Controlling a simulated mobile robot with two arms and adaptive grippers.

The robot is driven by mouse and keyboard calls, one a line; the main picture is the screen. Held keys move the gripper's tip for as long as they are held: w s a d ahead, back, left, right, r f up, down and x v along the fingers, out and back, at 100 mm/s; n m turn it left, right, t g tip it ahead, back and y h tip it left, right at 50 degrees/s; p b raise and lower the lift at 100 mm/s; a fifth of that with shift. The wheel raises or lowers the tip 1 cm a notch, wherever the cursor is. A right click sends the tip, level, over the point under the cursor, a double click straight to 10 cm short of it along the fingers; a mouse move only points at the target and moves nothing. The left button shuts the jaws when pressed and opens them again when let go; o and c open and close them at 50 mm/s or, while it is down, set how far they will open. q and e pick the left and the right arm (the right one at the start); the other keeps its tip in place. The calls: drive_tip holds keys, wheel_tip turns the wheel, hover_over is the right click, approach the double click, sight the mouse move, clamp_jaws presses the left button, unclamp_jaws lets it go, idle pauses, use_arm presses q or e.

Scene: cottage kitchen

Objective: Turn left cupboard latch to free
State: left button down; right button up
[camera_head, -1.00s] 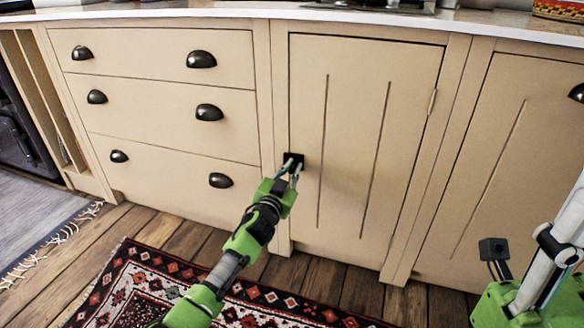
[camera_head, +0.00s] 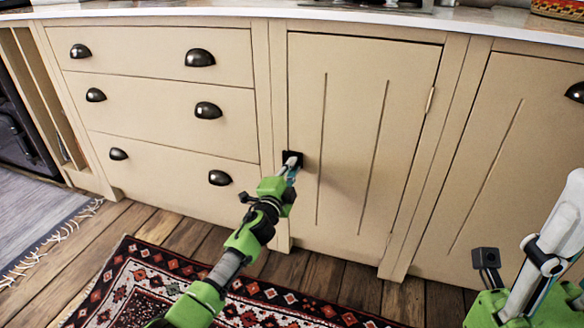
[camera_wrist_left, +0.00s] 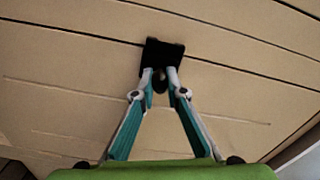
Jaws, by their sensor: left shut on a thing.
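The left cupboard latch (camera_head: 297,158) is a small black plate at the left edge of the beige cupboard door (camera_head: 352,130). My left gripper (camera_head: 290,165) reaches up to it from below, its fingers shut on the latch. In the left wrist view the latch plate (camera_wrist_left: 163,58) spans the gap at the door's edge. The fingertips of my left gripper (camera_wrist_left: 160,78) close around a small dark knob on the plate. The fingers partly hide the knob, so its exact angle is unclear. The door looks closed. My right gripper does not show.
Drawers with dark cup handles (camera_head: 208,110) stand left of the door. Another cupboard door (camera_head: 500,150) is at the right. A patterned red rug (camera_head: 130,275) lies on the wooden floor (camera_head: 345,285) below. The white worktop (camera_head: 270,12) runs above.

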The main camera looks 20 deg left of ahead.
use_arm(q)
drive_tip(key=shift+f+m, duration=0.1)
drive_tip(key=shift+m, duration=1.5)
drive_tip(key=c, duration=2)
unclamp_jaws()
drive_tip(key=shift+s, duration=0.1)
drive_tip(key=s, duration=1.2)
drive_tip(key=shift+a, duration=0.2)
